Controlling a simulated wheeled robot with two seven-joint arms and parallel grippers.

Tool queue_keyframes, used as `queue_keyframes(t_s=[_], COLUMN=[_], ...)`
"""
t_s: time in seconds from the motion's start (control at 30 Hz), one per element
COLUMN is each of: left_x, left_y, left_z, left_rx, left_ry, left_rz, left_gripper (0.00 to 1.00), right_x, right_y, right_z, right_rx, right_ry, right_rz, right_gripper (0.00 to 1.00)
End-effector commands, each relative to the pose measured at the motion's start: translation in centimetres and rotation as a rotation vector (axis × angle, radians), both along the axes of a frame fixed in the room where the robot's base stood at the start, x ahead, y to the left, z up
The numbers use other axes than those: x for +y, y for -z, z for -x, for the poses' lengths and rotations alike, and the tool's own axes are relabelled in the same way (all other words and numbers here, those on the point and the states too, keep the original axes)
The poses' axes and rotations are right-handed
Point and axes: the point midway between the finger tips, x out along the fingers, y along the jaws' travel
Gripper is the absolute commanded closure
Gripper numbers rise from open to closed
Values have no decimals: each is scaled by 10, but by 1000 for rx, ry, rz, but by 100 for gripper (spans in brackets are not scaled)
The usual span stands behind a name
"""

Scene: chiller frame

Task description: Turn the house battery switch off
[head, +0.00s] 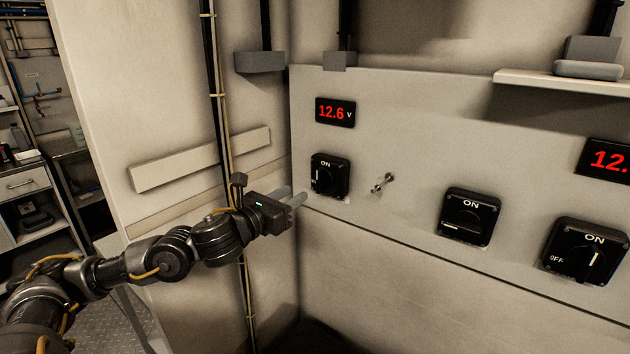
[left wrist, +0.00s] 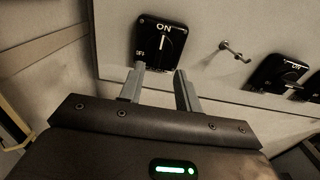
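Three black rotary switches sit on the pale panel: a left switch (head: 330,176), a middle switch (head: 470,218) and a right switch (head: 585,250). I cannot read which one is the house battery's. The left switch's handle stands upright toward ON; it also shows in the left wrist view (left wrist: 163,40), with OFF at its left. The middle switch's handle lies crosswise, its white mark at the left. The right switch's handle is upright. My left gripper (head: 299,197) is open and empty, just left of and below the left switch, seemingly apart from it. My right gripper is out of view.
A red 12.6 V display (head: 335,112) is above the left switch. A cable run (head: 217,90) and a pale rail (head: 200,160) are on the left wall. A shelf (head: 565,83) juts out upper right.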

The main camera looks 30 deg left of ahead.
Motion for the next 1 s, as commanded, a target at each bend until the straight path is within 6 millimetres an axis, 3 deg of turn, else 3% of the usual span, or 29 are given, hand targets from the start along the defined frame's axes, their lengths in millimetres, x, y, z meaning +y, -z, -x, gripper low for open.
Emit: queue_keyframes(t_s=[0.5,0.7,0.97,1.0], left_x=[-12,-14,-14,-14], left_y=[-2,0,0,0], left_z=[-86,-98,-99,-99], left_rx=[2,1,1,1], left_ry=[-2,-1,-1,-1], left_rz=[4,3,3,3], left_gripper=[66,66,66,70], right_x=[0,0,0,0], right_y=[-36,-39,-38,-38], right_z=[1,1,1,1], right_rx=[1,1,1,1], right_ry=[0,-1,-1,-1], right_rz=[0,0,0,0], right_gripper=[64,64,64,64])
